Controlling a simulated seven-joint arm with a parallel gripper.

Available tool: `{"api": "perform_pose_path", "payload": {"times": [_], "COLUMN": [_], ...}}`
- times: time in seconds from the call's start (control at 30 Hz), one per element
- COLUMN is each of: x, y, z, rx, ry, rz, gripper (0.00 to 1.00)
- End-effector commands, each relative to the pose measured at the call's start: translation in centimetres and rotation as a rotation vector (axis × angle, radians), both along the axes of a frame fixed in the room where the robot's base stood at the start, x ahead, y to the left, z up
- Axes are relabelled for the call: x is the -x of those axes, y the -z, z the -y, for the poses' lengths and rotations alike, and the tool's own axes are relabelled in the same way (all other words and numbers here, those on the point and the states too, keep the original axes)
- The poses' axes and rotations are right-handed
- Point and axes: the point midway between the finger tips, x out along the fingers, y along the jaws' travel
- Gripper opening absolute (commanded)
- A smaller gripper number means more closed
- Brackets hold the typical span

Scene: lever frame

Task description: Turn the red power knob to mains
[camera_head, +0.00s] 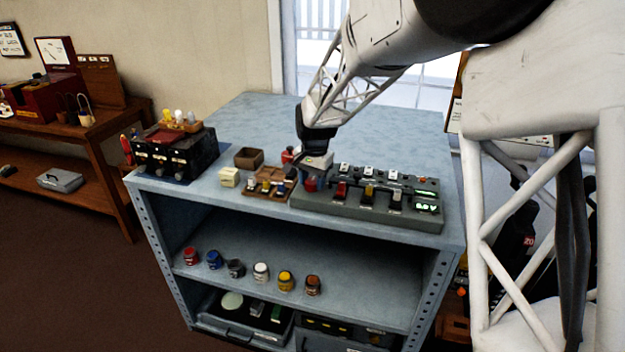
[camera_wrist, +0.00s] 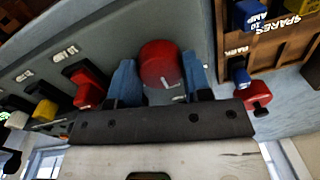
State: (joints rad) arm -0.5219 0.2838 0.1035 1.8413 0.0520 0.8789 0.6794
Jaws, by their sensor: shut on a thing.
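The red power knob (camera_wrist: 162,64) is a round knob with a white mark near its lower edge, on the grey lever panel (camera_wrist: 100,40). In the head view the knob (camera_head: 310,185) shows partly below my gripper (camera_head: 314,168), at the panel's left end. In the wrist view my gripper's two blue fingers (camera_wrist: 161,82) stand on either side of the knob and are shut on it. Label text around the knob is too small or hidden, so I cannot read which position the mark points to.
Red (camera_head: 341,190), yellow (camera_head: 368,193) and white (camera_head: 396,200) levers stand to the knob's right in the head view, near a green-lit display (camera_head: 426,208). A wooden spares tray (camera_head: 262,194) lies close on the left. The blue bench top (camera_head: 400,135) behind is clear.

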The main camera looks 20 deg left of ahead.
Motion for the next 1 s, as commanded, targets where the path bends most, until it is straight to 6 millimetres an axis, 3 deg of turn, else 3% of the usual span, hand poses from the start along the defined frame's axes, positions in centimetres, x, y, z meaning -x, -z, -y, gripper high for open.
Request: {"api": "perform_pose_path", "payload": {"times": [0.37, 1.0], "x": [-0.01, -0.05], "y": [-0.10, -0.10], "z": [0.03, -0.01], "rx": [0.000, 0.000], "ry": [-0.127, -0.659], "rz": [0.001, 0.001], "gripper": [0.21, 0.21]}}
